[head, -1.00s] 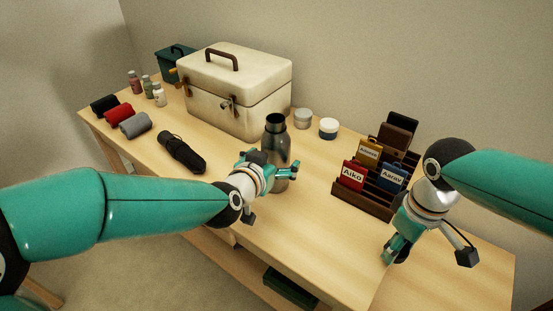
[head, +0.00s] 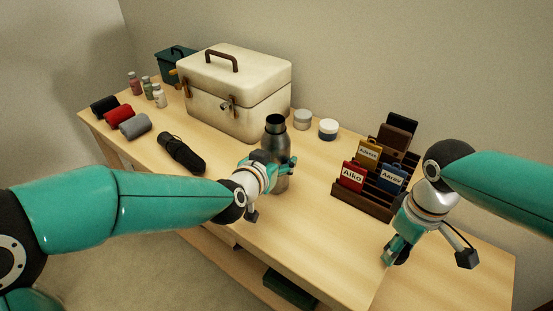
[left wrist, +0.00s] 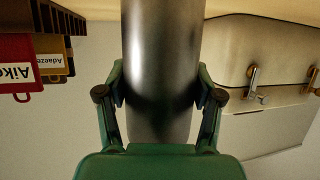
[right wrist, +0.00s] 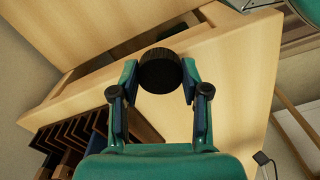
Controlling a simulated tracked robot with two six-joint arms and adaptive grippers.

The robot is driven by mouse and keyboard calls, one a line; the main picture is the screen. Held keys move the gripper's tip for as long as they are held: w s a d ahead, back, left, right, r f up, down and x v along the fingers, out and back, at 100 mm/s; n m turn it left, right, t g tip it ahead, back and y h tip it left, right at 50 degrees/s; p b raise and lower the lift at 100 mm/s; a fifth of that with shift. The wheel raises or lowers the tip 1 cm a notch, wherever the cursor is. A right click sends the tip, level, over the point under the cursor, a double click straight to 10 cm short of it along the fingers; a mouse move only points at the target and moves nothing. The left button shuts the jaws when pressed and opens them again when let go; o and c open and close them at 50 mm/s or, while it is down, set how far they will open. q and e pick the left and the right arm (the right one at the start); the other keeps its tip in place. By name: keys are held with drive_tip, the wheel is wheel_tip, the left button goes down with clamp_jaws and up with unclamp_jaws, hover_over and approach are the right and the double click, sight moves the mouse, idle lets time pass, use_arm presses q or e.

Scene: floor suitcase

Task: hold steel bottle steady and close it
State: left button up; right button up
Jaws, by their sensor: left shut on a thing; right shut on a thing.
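The steel bottle (head: 275,145) stands upright on the table with a dark, open-looking neck and no cap on it. My left gripper (head: 278,176) is shut around its body; in the left wrist view the steel body (left wrist: 160,70) runs between both fingers. My right gripper (head: 392,258) is at the front right of the table, well apart from the bottle. In the right wrist view it is shut on a black ridged cap (right wrist: 160,70). The cap is hidden in the head view.
A cream case (head: 235,95) stands behind the bottle. A wooden rack (head: 362,200) with name-tagged cards is right of it. A black umbrella (head: 181,153) lies to its left. Two small jars (head: 328,129) stand behind.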

use_arm(q)
drive_tip(key=shift+r, duration=0.15)
